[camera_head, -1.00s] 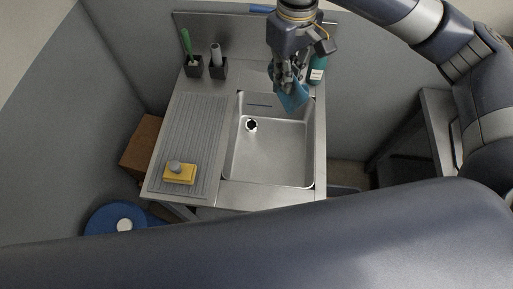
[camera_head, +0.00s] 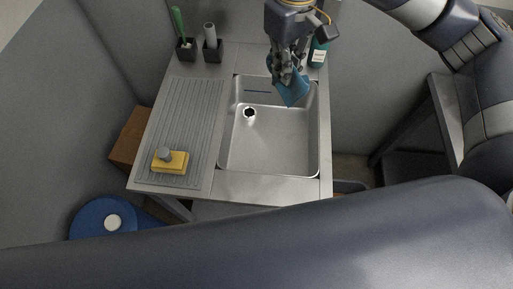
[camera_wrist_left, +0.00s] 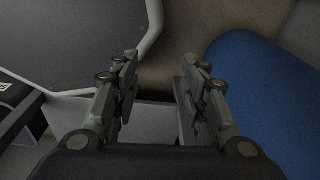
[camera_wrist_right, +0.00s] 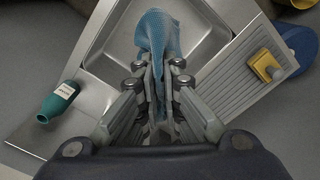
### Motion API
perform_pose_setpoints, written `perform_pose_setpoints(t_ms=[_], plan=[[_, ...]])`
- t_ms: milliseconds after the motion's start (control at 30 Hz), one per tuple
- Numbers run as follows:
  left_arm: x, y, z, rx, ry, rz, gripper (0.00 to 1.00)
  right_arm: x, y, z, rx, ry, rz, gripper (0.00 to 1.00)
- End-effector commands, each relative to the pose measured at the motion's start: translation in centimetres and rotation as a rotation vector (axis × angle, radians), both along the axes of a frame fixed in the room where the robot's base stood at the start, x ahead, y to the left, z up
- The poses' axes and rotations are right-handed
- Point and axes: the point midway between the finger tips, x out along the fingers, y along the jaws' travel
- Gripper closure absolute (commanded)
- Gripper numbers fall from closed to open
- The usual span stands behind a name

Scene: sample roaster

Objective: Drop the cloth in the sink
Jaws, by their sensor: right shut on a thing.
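The blue cloth (camera_head: 293,93) hangs from my right gripper (camera_head: 286,72) over the back right part of the sink (camera_head: 268,145). In the right wrist view my right gripper (camera_wrist_right: 158,75) is shut on the cloth (camera_wrist_right: 157,32), which hangs down in front of the sink basin (camera_wrist_right: 118,45). I cannot tell whether the cloth touches the basin. The sink is empty apart from its dark drain hole. My left gripper (camera_wrist_left: 155,75) is open and empty in the left wrist view, away from the sink; it is not in the head view.
A ribbed drainboard (camera_head: 190,120) lies left of the basin with a yellow sponge-like block (camera_head: 171,162). Two dark holders (camera_head: 186,50) stand at the back left. A blue round object (camera_head: 92,218) is at lower left.

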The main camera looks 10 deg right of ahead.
Motion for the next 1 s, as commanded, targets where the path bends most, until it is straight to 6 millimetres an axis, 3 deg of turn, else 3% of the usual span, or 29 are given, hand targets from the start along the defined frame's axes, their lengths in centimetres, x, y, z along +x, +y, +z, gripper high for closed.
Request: perform_pose_setpoints(t_ms=[67,100,200,433,567,800,933,1000], plan=[[-0.7,0.0,0.0,0.001,0.011,0.000,0.60,0.0,0.0,0.1,0.000,0.000,0.001,1.00],[-1.0,0.1,0.0,0.001,0.014,0.001,0.60,0.0,0.0,0.1,0.000,0.000,0.001,0.89],[-1.3,0.1,0.0,0.002,0.019,0.001,0.60,0.0,0.0,0.1,0.000,0.000,0.001,0.70],[-1.1,0.1,0.0,0.002,0.016,0.001,0.60,0.0,0.0,0.0,0.000,0.000,0.001,0.70],[-0.7,0.1,0.0,0.001,0.012,0.001,0.60,0.0,0.0,0.0,0.000,0.000,0.001,0.45],[-0.2,0.1,0.0,0.001,0.003,0.001,0.60,0.0,0.0,0.0,0.000,0.000,0.000,0.45],[-0.3,0.0,0.0,0.001,0.004,0.000,0.60,0.0,0.0,0.0,0.000,0.000,0.000,0.20],[-0.3,0.0,0.0,0.001,0.004,0.000,0.60,0.0,0.0,0.0,0.000,0.000,0.000,0.20]])
